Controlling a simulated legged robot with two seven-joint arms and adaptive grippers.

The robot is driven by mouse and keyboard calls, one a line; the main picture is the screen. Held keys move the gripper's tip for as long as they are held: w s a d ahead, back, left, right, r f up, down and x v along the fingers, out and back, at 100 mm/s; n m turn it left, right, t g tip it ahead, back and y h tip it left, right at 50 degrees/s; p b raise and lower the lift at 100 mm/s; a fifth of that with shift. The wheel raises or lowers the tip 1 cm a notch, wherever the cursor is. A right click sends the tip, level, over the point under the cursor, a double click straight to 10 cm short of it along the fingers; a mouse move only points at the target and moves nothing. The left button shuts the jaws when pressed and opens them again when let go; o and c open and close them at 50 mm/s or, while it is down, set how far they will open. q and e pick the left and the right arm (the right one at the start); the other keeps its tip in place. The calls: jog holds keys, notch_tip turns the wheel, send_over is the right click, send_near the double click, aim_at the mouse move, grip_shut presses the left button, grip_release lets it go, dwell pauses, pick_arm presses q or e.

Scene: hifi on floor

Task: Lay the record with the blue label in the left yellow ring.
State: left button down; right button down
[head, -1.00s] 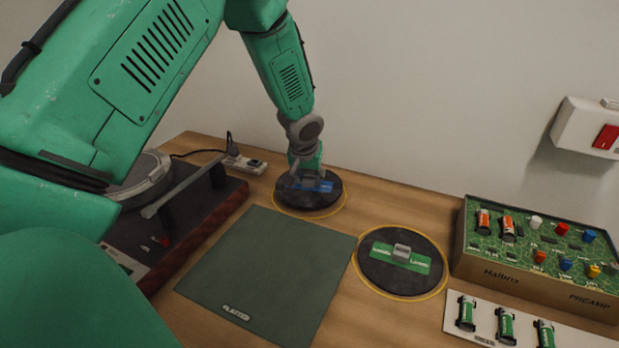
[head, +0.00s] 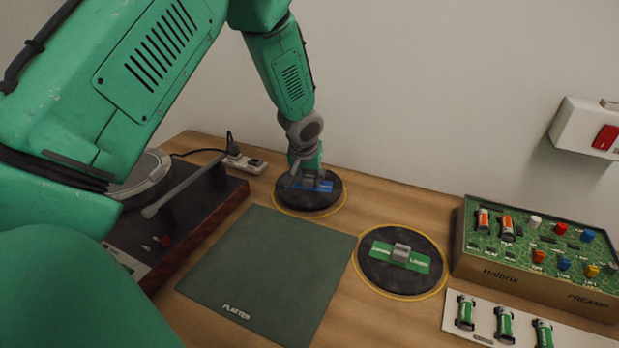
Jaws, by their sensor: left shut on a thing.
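The record with the blue label (head: 318,201) is a black disc at the back of the table. It lies within or just above the left yellow ring (head: 309,215), whose front edge shows around it; I cannot tell whether it touches the table. My left gripper (head: 309,182) points down over its centre, shut on the record's raised middle grip, and hides part of the blue label. A second black record with a green label (head: 400,257) and a grey block lies in the right yellow ring (head: 402,296). My right gripper is not in view.
A preamp box (head: 535,260) and a white strip with several green cylinders (head: 470,330) are at right.

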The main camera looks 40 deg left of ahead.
pick_arm(q)
jog(key=shift+f, duration=0.25)
dwell(0.4)
jog(key=shift+f, duration=0.7)
dwell(1.1)
jog(key=c, duration=1.1)
grip_release()
jog(key=shift+r, duration=0.1)
